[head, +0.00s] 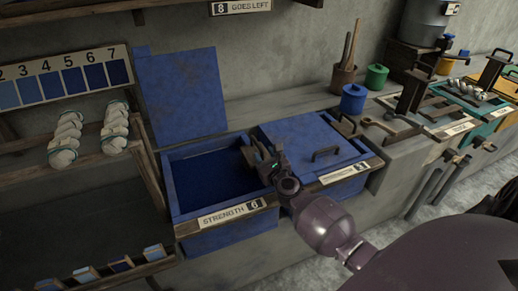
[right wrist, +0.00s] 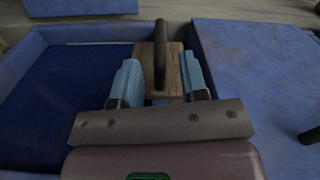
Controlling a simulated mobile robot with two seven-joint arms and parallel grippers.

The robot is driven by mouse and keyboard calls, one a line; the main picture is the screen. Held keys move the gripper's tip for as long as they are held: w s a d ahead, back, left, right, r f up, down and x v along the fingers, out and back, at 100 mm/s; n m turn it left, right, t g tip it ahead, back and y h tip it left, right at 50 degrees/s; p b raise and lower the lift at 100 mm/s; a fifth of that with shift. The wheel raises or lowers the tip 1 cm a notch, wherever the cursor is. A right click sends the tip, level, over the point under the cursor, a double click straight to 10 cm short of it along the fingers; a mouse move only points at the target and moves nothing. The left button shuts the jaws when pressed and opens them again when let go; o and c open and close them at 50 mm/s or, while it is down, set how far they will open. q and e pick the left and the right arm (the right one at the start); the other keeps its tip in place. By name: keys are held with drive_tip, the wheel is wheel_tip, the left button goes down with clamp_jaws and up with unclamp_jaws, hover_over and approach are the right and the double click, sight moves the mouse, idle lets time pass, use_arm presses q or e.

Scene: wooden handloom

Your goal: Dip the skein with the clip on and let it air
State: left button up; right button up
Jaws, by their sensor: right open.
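A blue vat (head: 168,190) stands open with dark blue liquid (head: 215,175) inside; its front plate reads "STRENGTH 6". My right gripper (head: 262,160) is over its right side, beside the neighbouring lidded vat. In the right wrist view its two blue-padded fingers (right wrist: 160,85) are open around a wooden block (right wrist: 173,72) with a dark upright bar (right wrist: 160,50); whether they touch it, or whether it is the clip, I cannot tell. Two pale twisted skeins, a left one (head: 65,140) and a right one (head: 115,128), rest on the left rack. My left gripper is not in view.
A blue panel (head: 182,95) leans on the wall behind the open vat. A closed blue lid (head: 300,135) with a dark handle covers the vat to the right. A numbered swatch board (head: 60,78) hangs left. Tools, pots and more vats line the right bench.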

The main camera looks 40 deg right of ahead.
sight(260, 148)
drive_tip(key=shift+b+x, duration=0.4)
drive_tip(key=shift+x, duration=1.9)
clamp_jaws()
